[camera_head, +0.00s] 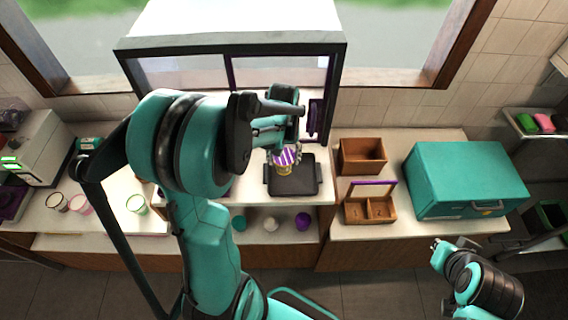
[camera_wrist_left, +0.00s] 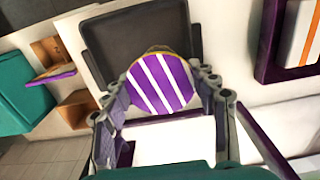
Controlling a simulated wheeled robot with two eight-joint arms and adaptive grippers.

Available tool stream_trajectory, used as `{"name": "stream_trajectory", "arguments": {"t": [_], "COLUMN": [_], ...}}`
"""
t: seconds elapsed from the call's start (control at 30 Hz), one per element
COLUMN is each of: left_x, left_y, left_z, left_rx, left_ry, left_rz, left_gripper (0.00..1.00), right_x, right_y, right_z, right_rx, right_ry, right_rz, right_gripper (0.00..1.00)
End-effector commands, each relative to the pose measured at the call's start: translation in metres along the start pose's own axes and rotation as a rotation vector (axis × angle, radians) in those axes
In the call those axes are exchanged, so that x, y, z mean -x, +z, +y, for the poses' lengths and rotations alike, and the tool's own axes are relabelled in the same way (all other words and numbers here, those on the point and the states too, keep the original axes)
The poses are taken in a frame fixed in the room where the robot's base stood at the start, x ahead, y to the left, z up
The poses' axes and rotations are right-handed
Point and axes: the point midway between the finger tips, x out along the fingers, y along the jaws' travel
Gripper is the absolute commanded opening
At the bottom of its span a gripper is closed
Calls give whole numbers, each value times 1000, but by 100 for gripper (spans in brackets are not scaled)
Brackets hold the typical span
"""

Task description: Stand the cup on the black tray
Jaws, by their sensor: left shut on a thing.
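The cup (camera_head: 284,165) has a yellowish body and a purple top with white diagonal stripes. In the left wrist view the cup (camera_wrist_left: 161,84) sits between the two fingers of my left gripper. My left gripper (camera_head: 284,152) is shut on the cup, reaching down to it from above in the head view. The black tray (camera_head: 305,182) lies on the counter, and the cup overlaps its left part in the head view. The tray also shows in the left wrist view (camera_wrist_left: 128,38). I cannot tell whether the cup touches the tray. My right gripper (camera_head: 437,243) is low at the right, away from the counter.
Brown wooden boxes (camera_head: 362,156) stand right of the tray, with a teal case (camera_head: 466,176) beyond them. A glass-fronted cabinet (camera_head: 230,75) stands behind. Several cups (camera_head: 137,204) stand on the left counter. Coloured round items (camera_head: 271,223) sit on a shelf below.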

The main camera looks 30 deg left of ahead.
Motion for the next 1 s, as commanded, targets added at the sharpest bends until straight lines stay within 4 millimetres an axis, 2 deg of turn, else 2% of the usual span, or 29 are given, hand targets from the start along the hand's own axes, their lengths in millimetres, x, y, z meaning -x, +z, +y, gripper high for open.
{"name": "stream_trajectory", "arguments": {"t": [0.13,0.3,0.4,0.8,0.83,0.9,1.0], "left_x": [-9,-35,-42,-48,-47,-47,-46], "left_y": [-5,-5,-5,-4,-4,-4,-4], "left_z": [0,0,0,0,0,0,0], "left_rx": [1,0,0,0,0,0,0], "left_ry": [0,0,0,0,0,0,0], "left_rz": [0,0,0,0,0,0,0], "left_gripper": [20,20,20,20,63,79,79], "right_x": [0,-1,-1,-5,-5,-4,-4], "right_y": [0,1,1,4,4,3,3], "right_z": [0,0,0,0,0,0,0], "right_rx": [0,0,0,0,0,0,0], "right_ry": [0,0,0,0,0,0,0], "right_rz": [0,0,0,0,0,0,0], "right_gripper": [0,0,0,0,0,0,0]}}
